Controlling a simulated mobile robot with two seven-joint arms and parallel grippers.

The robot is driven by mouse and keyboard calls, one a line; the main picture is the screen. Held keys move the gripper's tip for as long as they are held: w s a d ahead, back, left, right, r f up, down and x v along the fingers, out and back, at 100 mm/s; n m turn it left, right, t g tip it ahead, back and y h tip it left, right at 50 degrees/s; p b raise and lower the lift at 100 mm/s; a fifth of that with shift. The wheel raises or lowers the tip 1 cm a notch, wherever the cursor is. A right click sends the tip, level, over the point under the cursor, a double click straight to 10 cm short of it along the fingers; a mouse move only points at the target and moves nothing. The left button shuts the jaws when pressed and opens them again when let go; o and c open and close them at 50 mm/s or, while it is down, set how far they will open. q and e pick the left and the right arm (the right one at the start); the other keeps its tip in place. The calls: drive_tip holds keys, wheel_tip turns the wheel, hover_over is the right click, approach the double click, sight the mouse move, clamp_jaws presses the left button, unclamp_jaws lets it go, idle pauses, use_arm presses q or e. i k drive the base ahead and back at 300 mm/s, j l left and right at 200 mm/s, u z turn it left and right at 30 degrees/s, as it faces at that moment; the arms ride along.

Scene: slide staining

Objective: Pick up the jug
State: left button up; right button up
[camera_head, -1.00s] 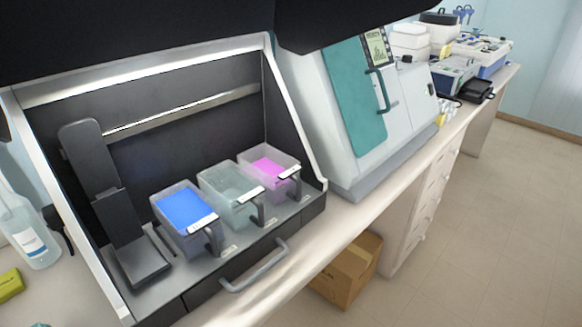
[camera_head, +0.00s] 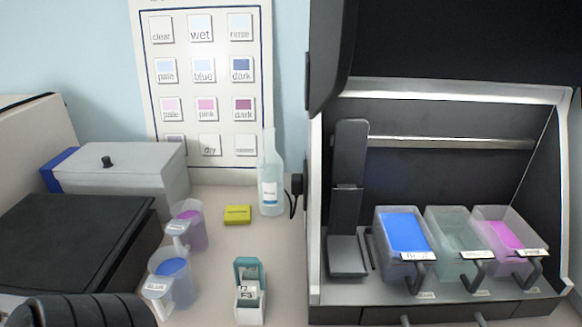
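Two translucent jugs stand on the bench left of the staining station. The front jug (camera_head: 181,287) holds blue liquid and has a labelled handle on its left. The jug behind it (camera_head: 194,232) holds purple-pink liquid and also has a labelled handle on its left. Both stand upright. Neither of my grippers shows in the head view, so I cannot see whether they are open or shut.
The staining station holds blue (camera_head: 404,232), clear (camera_head: 452,239) and pink (camera_head: 503,235) trays. A small slide box (camera_head: 250,308), a yellow block (camera_head: 237,214) and a bottle (camera_head: 270,192) stand nearby. A black ribbed part cuts across the bottom left.

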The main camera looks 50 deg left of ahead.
sight(187, 227)
drive_tip(key=k+j+u, duration=0.3)
drive_tip(key=j+u, duration=0.15)
drive_tip(key=u, duration=0.3)
drive_tip(key=j+u, duration=0.15)
drive_tip(key=u, duration=0.35)
drive_tip(key=l+u, duration=0.15)
drive_tip(key=u, duration=0.25)
drive_tip(key=l+u, duration=0.15)
drive_tip(key=u, duration=0.2)
drive_tip(key=i, duration=0.05)
